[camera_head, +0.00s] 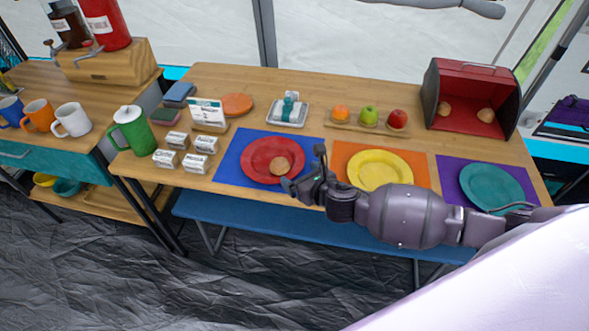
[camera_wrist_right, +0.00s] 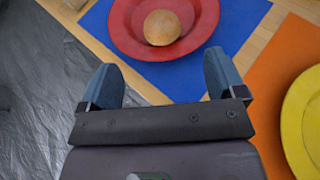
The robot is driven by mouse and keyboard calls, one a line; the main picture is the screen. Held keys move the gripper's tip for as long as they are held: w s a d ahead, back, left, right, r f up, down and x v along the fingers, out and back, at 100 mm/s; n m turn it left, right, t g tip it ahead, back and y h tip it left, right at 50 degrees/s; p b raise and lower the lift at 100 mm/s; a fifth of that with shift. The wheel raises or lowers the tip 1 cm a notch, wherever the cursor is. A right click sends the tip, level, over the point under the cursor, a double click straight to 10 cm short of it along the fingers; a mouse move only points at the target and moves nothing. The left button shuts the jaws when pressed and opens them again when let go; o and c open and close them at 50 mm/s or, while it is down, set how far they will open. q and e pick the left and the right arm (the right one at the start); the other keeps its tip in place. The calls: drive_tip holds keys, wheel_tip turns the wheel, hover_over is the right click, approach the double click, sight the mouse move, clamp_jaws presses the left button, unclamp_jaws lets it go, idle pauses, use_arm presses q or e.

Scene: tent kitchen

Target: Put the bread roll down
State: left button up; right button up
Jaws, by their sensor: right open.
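A round tan bread roll (camera_head: 280,166) lies on the red plate (camera_head: 257,150), which sits on the blue placemat (camera_head: 230,165). In the right wrist view the roll (camera_wrist_right: 162,27) rests on the red plate (camera_wrist_right: 125,25), ahead of the fingertips. My right gripper (camera_head: 303,178) is at the right front edge of the red plate. Its two blue fingers (camera_wrist_right: 160,78) are apart with nothing between them, and a gap shows between them and the roll. My left gripper is in neither view.
A yellow plate (camera_head: 375,168) on an orange mat and a teal plate (camera_head: 490,187) on a purple mat stand to the right. A red bread box (camera_head: 470,75) holds two rolls. Small boxes (camera_head: 166,158) and a green pitcher (camera_head: 133,130) stand left. A blue bench (camera_head: 240,213) runs in front.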

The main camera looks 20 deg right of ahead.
drive_tip(key=shift+s+d+r, duration=0.1)
drive_tip(key=shift+s+r, duration=0.05)
drive_tip(key=shift+s, duration=0.3)
drive_tip(key=s+a+f+m+g, duration=0.2)
drive_tip(key=s+f+m, duration=0.3)
drive_tip(key=s+m, duration=0.9)
drive_tip(key=s+d+f+m+h, duration=0.1)
drive_tip(key=s+d+m, duration=0.2)
drive_tip(key=m, duration=0.8)
drive_tip(key=s+d+m+h, duration=0.1)
drive_tip(key=s+d+m, duration=0.3)
drive_tip(key=s+m, duration=0.3)
drive_tip(key=m, duration=0.5)
drive_tip(key=shift+s+f+h, duration=0.15)
drive_tip(key=shift+f+h, duration=0.25)
drive_tip(key=shift+a, duration=0.1)
drive_tip(key=shift+c, duration=0.5)
